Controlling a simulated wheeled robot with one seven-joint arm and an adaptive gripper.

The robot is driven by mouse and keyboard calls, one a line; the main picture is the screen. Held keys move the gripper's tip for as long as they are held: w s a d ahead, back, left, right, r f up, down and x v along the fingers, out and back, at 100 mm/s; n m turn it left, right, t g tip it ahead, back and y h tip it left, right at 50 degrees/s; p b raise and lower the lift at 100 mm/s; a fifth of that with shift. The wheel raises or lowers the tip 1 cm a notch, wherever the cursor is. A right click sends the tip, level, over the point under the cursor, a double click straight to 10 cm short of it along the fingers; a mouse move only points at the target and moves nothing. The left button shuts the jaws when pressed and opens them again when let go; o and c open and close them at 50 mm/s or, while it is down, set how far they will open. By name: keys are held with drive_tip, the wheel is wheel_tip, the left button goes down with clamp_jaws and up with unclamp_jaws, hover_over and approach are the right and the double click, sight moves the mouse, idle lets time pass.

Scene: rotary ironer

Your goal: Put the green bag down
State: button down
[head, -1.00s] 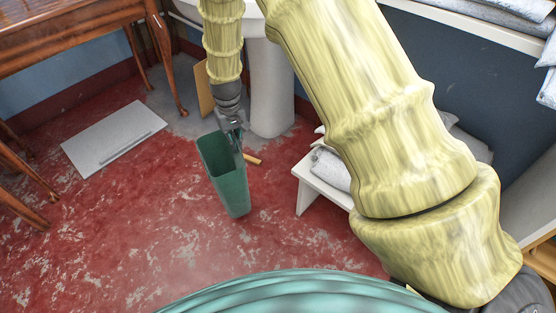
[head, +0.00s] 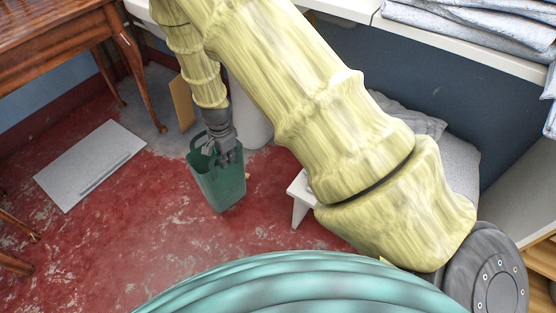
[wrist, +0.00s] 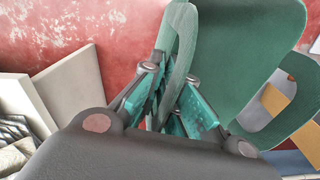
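The green bag (head: 218,186) is an open-topped, upright tote below my gripper in the head view, over the red floor. I cannot tell whether its base touches the floor. My gripper (head: 226,158) is at the bag's top. In the wrist view, my gripper (wrist: 176,78) has its teal-padded fingers closed in on both sides of one green strap handle. The bag's wall (wrist: 235,45) fills the upper right there, with the other handle's opening beside it. The bag's base is out of the wrist view.
A white low bench (head: 300,195) with grey cushions stands right of the bag, partly behind my arm. A white pedestal (head: 250,122) and a tan board (head: 182,103) are behind it. A grey panel (head: 90,165) lies on the floor at left, near a wooden table (head: 60,35). Red floor is clear in front.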

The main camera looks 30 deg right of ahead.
drive_tip(key=s+d+f+m+p, duration=0.15)
drive_tip(key=s+d+m, duration=0.25)
drive_tip(key=m, duration=0.4)
drive_tip(key=s+d+f+m+p, duration=0.1)
drive_tip(key=s+d+m+p, duration=0.15)
drive_tip(key=s+m, duration=0.35)
drive_tip(key=w+d+f+b, duration=0.2)
drive_tip(key=w+d, duration=0.3)
drive_tip(key=d, duration=0.2)
drive_tip(key=w+d+f+m+b, duration=0.1)
drive_tip(key=w+d+f+b, duration=0.1)
drive_tip(key=w+d, duration=0.3)
drive_tip(key=shift+d+f+h+b, duration=0.3)
drive_tip(key=shift+d+f, duration=0.15)
drive_tip(key=shift+d, duration=0.45)
drive_tip(key=shift+w, duration=0.1)
drive_tip(key=c, duration=1.6)
unclamp_jaws()
drive_tip(key=shift+f, duration=0.1)
drive_tip(key=shift+c, duration=0.2)
